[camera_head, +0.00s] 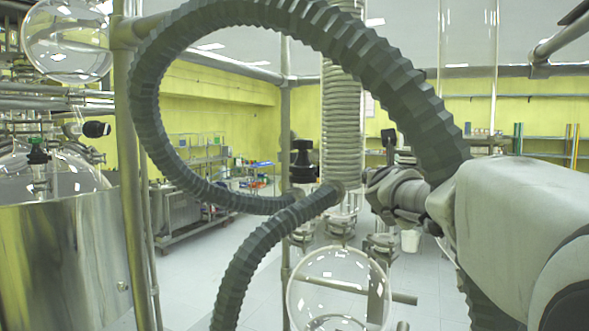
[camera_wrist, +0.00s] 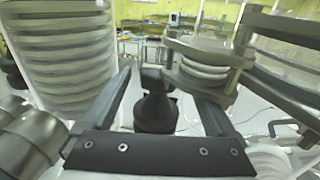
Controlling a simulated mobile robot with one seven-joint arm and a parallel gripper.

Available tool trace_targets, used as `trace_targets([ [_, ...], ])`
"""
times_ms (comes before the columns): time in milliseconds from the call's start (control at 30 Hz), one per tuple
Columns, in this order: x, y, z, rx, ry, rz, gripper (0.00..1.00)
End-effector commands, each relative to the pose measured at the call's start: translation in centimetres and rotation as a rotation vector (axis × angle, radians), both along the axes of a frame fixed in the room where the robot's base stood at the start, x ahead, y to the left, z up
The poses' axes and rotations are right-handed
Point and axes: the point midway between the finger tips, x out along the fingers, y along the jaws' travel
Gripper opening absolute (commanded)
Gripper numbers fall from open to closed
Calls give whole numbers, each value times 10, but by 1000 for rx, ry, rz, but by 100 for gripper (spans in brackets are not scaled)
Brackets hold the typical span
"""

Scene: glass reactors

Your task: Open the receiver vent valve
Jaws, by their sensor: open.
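A black valve handle with a rounded base (camera_wrist: 156,105) stands between the fingers of my gripper (camera_wrist: 162,82) in the wrist view. My gripper is open, one finger on each side of the handle. A gap shows on the left; the right fingertip is partly lost against a metal flange, so contact there is unclear. In the head view a black knob-like fitting (camera_head: 303,160) sits left of the coiled glass column; I cannot tell if it is the same valve. A round glass vessel (camera_head: 338,288) hangs below. My gripper's fingers cannot be made out in the head view.
The coiled glass column (camera_head: 341,120) stands close to my wrist, and it also shows in the wrist view (camera_wrist: 62,50). Clamped flanges (camera_wrist: 205,62) crowd the right side. A steel frame post (camera_head: 130,170) and polished tank (camera_head: 65,255) stand left. Open floor lies behind.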

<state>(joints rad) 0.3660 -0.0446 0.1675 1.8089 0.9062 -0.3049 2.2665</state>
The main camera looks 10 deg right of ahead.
Motion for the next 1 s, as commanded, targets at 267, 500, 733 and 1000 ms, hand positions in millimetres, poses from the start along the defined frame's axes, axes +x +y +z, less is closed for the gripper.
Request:
trace_targets([
  [267,0,1,0,0,0,-1,92],
  [500,0,1,0,0,0,0,85],
  [733,0,1,0,0,0,0,43],
  [1000,0,1,0,0,-1,0,6],
])
